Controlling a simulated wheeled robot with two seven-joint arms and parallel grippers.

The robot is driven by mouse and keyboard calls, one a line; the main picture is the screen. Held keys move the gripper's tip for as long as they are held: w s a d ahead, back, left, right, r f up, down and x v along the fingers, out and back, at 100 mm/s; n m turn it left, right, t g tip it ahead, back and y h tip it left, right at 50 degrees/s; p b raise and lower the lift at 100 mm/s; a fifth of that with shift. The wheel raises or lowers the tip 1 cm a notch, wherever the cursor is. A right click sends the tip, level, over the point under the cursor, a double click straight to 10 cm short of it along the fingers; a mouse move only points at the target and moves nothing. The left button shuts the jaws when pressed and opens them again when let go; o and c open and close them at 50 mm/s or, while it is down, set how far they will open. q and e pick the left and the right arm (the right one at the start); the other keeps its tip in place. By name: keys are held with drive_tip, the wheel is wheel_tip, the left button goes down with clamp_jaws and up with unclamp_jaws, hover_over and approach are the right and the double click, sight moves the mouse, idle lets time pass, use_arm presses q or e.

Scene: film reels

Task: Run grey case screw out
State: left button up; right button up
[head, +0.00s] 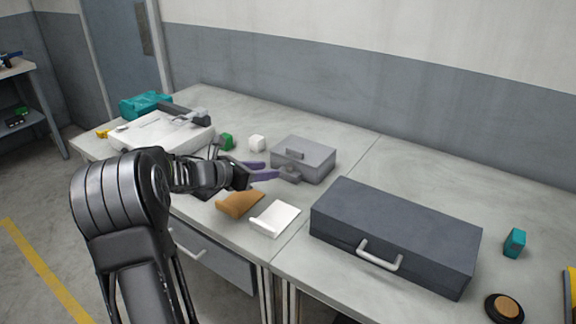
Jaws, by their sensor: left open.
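A small light grey case (313,160) with a handle on its lid stands near the middle of the table. A small grey fitting (289,174) juts from its front left; it looks like the screw, but its detail is too small to tell. My left gripper (272,171), with purple fingers, is open just left of this fitting, its fingertips close to it. I cannot tell whether they touch. A larger dark grey case (395,232) with a front handle lies to the right. My right gripper is not in view.
An orange-brown piece (238,204) and a white piece (274,218) lie in front of the gripper. A green block (227,142) and a white block (257,143) stand behind it. A white device (160,133) is at left, a teal block (514,243) at right.

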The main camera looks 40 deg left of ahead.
sight(287, 168)
use_arm(q)
drive_tip(key=shift+a, duration=0.1)
drive_tip(key=shift+w+d+f, duration=0.15)
drive_tip(key=shift+w+d, duration=0.05)
drive_tip(key=shift+w, duration=0.25)
drive_tip(key=p+x, duration=0.1)
drive_tip(key=x, duration=0.6)
drive_tip(key=shift+c, duration=0.2)
clamp_jaws()
